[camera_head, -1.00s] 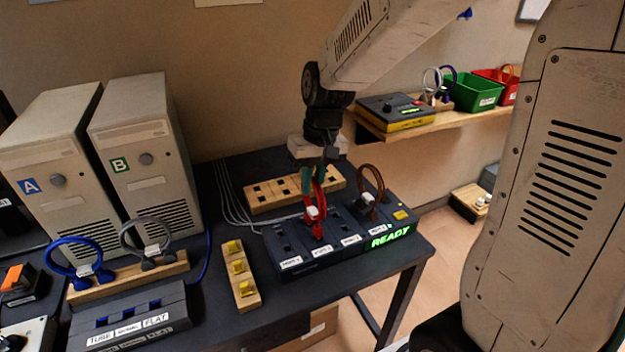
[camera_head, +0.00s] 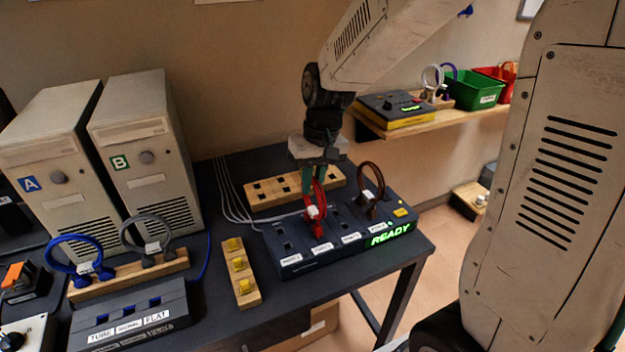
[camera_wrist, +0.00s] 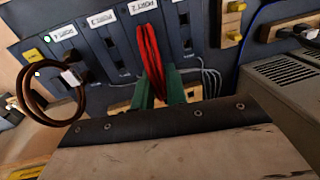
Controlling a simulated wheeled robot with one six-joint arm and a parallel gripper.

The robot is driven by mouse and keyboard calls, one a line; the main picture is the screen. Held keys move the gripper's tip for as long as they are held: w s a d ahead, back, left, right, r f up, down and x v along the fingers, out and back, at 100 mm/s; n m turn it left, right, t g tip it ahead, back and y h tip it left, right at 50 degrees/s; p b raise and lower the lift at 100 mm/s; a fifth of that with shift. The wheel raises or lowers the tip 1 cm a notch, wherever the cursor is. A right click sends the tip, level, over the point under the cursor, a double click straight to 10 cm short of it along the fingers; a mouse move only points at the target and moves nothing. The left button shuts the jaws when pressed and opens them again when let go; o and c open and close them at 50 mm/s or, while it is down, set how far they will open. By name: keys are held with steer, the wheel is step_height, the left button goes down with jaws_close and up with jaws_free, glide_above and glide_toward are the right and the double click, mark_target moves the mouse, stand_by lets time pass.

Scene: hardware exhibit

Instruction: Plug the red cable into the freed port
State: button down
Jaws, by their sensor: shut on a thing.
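The red cable (camera_head: 319,210) is a loop with a pale tag and red plug ends. It stands over the PORT 2 column of the dark port block (camera_head: 300,268). Its lower end is at the block's face; I cannot tell how deeply it sits. My gripper (camera_head: 314,183), with green fingers, is shut on the loop's upper part from above. In the wrist view, the red cable (camera_wrist: 150,55) runs between the green fingers (camera_wrist: 158,90) along the PORT 2 column. PORT 1 and PORT 3 show bare slots. A brown cable (camera_head: 371,180) stands at PORT 4. A green READY display (camera_head: 390,235) is lit.
A wooden socket strip (camera_head: 262,196) lies behind the block. A wooden strip with yellow plugs (camera_head: 240,285) lies to its left. Blue (camera_head: 52,250) and grey (camera_head: 168,232) cables stand on a rack before two computer towers (camera_head: 145,160). Thin pale wires run behind the block.

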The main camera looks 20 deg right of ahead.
stand_by(0.4)
steer(key=c, duration=0.7)
jaws_free()
step_height(320, 180, up, 7)
steer(key=d, duration=0.1)
steer(key=shift+r, duration=0.15)
stand_by(0.7)
stand_by(0.3)
steer(key=s+d+r, duration=0.1)
steer(key=s+r, duration=0.1)
steer(key=s, duration=0.9)
steer(key=s+d+r+t+h, duration=0.1)
steer(key=s, duration=1)
steer(key=shift+s+r+h, duration=0.2)
steer(key=shift+r+h, duration=0.1)
steer(key=shift+r, duration=0.05)
